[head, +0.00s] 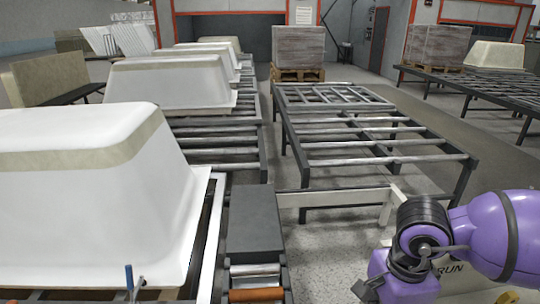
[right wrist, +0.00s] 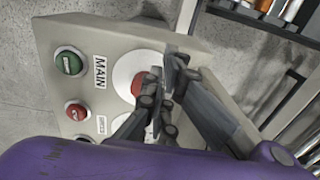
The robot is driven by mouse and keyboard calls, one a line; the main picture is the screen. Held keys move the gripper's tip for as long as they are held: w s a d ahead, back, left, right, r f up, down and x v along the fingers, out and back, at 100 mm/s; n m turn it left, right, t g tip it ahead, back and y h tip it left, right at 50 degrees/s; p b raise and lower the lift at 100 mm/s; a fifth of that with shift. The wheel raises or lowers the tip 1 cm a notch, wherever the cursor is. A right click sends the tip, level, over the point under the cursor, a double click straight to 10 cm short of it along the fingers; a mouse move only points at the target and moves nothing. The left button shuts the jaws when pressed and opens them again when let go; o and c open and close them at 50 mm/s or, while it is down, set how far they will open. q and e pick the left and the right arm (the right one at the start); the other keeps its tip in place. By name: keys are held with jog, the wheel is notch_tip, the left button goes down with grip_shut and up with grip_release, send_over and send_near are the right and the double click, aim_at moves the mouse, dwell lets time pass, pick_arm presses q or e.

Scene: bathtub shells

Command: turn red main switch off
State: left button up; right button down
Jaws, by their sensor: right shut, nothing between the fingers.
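In the right wrist view, a beige control box (right wrist: 90,32) carries a label reading MAIN. Beside the label is the red main switch (right wrist: 137,84) on a round white plate, partly hidden by my fingers. My right gripper (right wrist: 163,78) is shut and empty, with its fingertips over the edge of the red switch. I cannot tell whether they touch it. In the head view my purple right arm covers most of the box, where a RUN label shows. My left gripper is in neither view.
The box also has a green button (right wrist: 69,63) and a smaller red button (right wrist: 76,112). In the head view, white bathtub shells (head: 70,190) stand on roller conveyors at the left.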

jog(key=shift+s+f, duration=0.3)
jog(key=shift+f, duration=0.1)
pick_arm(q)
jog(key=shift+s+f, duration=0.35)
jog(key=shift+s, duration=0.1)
pick_arm(e)
jog(key=shift+f, duration=0.1)
jog(key=shift+s, duration=0.1)
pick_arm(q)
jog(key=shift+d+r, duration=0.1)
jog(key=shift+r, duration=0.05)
pick_arm(e)
jog(key=shift+s, duration=0.65)
jog(key=shift+s+d, duration=0.25)
jog(key=shift+s, duration=0.35)
jog(key=shift+a, duration=0.1)
jog(key=shift+s+a, duration=0.15)
jog(key=shift+a, duration=0.05)
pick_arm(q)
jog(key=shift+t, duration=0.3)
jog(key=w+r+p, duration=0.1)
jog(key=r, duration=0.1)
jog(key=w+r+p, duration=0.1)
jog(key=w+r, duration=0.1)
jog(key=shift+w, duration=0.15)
pick_arm(e)
notch_tip(320, 180, up, 6)
jog(key=shift+r, duration=0.25)
